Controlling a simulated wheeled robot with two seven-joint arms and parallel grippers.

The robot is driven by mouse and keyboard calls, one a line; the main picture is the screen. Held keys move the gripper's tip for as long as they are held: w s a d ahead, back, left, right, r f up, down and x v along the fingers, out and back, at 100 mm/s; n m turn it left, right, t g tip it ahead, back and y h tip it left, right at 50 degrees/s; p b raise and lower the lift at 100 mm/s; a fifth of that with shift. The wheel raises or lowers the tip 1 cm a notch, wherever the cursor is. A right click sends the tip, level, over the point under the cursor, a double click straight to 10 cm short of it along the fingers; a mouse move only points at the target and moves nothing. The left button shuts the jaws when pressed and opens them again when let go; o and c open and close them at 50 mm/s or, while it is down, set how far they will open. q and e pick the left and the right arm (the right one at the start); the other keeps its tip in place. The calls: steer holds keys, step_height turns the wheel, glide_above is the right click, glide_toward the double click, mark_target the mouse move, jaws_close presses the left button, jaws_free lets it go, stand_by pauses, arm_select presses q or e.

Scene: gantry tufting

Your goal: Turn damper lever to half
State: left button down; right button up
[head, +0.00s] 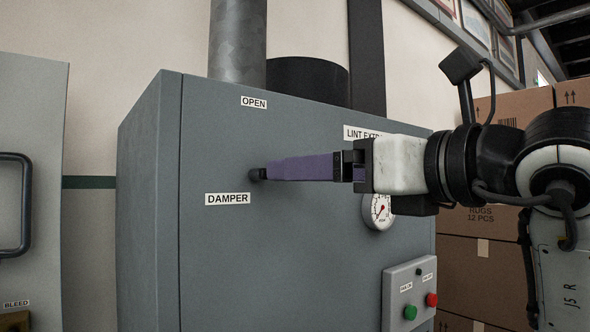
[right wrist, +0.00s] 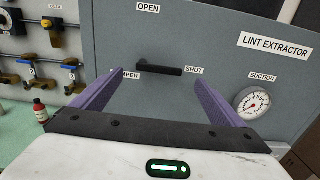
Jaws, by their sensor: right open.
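The damper lever (right wrist: 160,68) is a short black bar on the front of the grey lint extractor cabinet (head: 150,220). In the right wrist view it lies about level, its free end toward the SHUT label (right wrist: 194,70), with the OPEN label (right wrist: 148,7) above. In the head view only its dark knob end (head: 257,174) shows; the purple fingers hide the rest. My right gripper (head: 272,168) is open, its fingers pointing at the cabinet. In the right wrist view the fingers stand wide on either side of the lever. Contact cannot be told. My left gripper is not in view.
A round suction gauge (head: 378,211) sits right of the lever, and a button box (head: 409,296) with green and red buttons is below it. Cardboard boxes (head: 480,270) are stacked at the right. A panel with a black handle (head: 22,205) stands at the left.

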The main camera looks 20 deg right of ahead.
steer(key=p+x, duration=0.1)
steer(key=x, duration=0.5)
steer(key=shift+w, duration=0.3)
steer(key=shift+a, duration=0.1)
steer(key=shift+c, duration=0.3)
steer(key=c, duration=1.4)
